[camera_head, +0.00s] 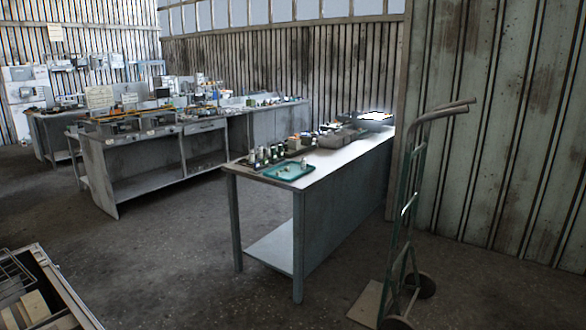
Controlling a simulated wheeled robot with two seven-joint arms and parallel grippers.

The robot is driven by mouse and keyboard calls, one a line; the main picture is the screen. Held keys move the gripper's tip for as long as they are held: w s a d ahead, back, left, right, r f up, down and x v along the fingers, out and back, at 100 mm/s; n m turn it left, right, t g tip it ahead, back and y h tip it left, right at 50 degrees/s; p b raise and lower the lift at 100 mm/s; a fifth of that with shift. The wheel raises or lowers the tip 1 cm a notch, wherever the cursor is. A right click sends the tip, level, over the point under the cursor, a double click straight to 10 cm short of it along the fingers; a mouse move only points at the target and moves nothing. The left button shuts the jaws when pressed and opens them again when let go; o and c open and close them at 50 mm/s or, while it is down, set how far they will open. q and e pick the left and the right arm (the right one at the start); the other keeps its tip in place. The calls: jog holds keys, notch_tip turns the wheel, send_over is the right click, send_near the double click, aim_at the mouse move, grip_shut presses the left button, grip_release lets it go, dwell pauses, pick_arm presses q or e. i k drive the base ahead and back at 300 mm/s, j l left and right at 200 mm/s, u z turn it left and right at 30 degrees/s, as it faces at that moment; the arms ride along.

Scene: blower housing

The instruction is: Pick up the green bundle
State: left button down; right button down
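I cannot make out a green bundle for certain. A teal-green tray (289,171) with a few small pale items lies on the near end of the white-topped table (322,162). Several small upright dark and greenish items (262,155) stand in a row just behind the tray; they are too small to tell apart. Neither of my grippers shows in the head view, and the table is some distance ahead.
A green hand truck (405,220) stands right of the table. Grey workbenches (140,155) with clutter stand at the back left. An open crate (62,285) is at the lower left. Floor (170,260) between crate and table is clear.

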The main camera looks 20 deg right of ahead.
aim_at(287, 168)
jog(key=i+l+z, duration=0.1)
jog(key=i+l, duration=0.3)
jog(key=i+l+z, duration=0.1)
jog(key=i+l, duration=0.2)
jog(key=i, duration=0.25)
jog(key=i+l, duration=0.3)
jog(key=i, duration=0.2)
jog(key=i+l+z, duration=0.15)
jog(key=i+l, duration=0.2)
jog(key=i+l+u, duration=0.3)
jog(key=i, duration=0.45)
jog(key=i+l+u, duration=0.25)
jog(key=i, duration=0.45)
jog(key=i+l+u, duration=0.3)
jog(key=i+l, duration=0.35)
